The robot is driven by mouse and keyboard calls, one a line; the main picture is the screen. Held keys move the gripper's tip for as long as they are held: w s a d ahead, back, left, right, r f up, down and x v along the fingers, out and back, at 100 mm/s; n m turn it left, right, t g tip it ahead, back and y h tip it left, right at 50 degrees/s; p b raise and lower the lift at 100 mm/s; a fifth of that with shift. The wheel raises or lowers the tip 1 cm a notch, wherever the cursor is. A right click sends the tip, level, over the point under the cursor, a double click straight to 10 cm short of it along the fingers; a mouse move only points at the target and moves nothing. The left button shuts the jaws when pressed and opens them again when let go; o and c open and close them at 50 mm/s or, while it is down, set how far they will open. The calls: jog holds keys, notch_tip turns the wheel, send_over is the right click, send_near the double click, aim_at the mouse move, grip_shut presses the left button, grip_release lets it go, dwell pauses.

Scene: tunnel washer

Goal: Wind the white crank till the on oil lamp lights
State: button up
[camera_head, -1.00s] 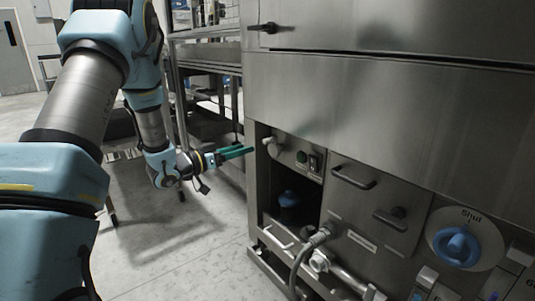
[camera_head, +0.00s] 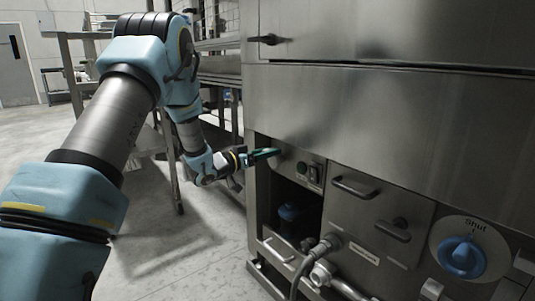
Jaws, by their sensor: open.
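My gripper (camera_head: 264,156) has green fingers and is in front of the upper left of the small control panel on the steel machine. The white crank sits at that spot and is mostly hidden behind the fingers, so I cannot tell whether they are around it or touching it. A small round green lamp (camera_head: 301,169) is just right of the fingertips. It looks dark green, and I cannot read its label. A dark switch (camera_head: 314,175) is to the right of the lamp.
Below the panel is an open dark recess with a blue-topped part (camera_head: 289,212) inside. A metal rack (camera_head: 222,75) stands behind my arm.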

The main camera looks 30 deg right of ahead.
aim_at(275, 161)
jog(key=shift+c, duration=0.2)
grip_shut()
jog(key=shift+s+f+m, duration=0.1)
jog(key=shift+s+m, duration=0.15)
jog(key=shift+m, duration=0.25)
dwell(0.4)
jog(key=s+m+b, duration=0.1)
jog(key=m+b, duration=0.1)
jog(key=m, duration=0.1)
jog(key=s+f+m+b, duration=0.1)
jog(key=m+b, duration=0.2)
jog(key=s+m+b, duration=0.1)
jog(key=m+b, duration=0.1)
jog(key=m, duration=0.1)
jog(key=shift+d+f+m, duration=0.35)
jog(key=shift+f+m, duration=0.05)
jog(key=shift+b, duration=0.35)
